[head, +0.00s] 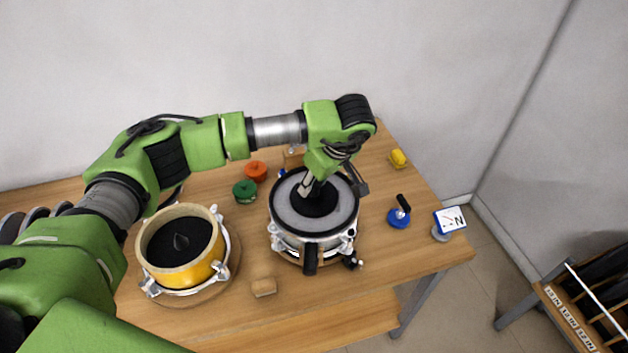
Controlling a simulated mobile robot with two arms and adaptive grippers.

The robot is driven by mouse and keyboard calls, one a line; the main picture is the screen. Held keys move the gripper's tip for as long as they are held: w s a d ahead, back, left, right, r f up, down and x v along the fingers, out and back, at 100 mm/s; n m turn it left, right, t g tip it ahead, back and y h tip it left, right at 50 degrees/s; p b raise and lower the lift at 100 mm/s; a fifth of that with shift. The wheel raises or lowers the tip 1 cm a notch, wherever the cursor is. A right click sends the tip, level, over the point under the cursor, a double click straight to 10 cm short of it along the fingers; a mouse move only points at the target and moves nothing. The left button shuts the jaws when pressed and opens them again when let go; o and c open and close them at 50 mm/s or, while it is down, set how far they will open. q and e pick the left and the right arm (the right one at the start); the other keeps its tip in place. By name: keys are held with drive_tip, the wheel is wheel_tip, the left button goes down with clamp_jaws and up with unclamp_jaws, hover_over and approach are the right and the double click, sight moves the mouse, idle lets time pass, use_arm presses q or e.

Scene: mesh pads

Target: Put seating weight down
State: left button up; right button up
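A round drum (301,238) with a silver clamped rim and a pale mesh top stands on the table right of the middle. A black disc (318,206), which may be the seating weight, lies on the mesh inside the rim. My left gripper (334,187) points down just above the disc, with its two fingers spread apart. It partly hides the disc and the drum's far right rim. Whether a finger touches the disc I cannot tell. My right gripper is not in view.
A yellow drum (184,272) stands at the left. Green (245,191) and orange (256,171) knobs lie behind. A blue tool with a black handle (399,215), a small sign (450,220) and a yellow item (398,158) are at the right. A wooden block (263,287) lies in front.

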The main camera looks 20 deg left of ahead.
use_arm(q)
drive_tip(key=shift+o, duration=0.5)
drive_tip(key=shift+s+r, duration=0.1)
drive_tip(key=shift+s, duration=0.05)
drive_tip(key=shift+r, duration=0.1)
drive_tip(key=shift+d+r, duration=0.2)
drive_tip(key=shift+r, duration=0.05)
drive_tip(key=b+v, duration=0.4)
drive_tip(key=v, duration=0.7)
drive_tip(key=shift+s, duration=0.15)
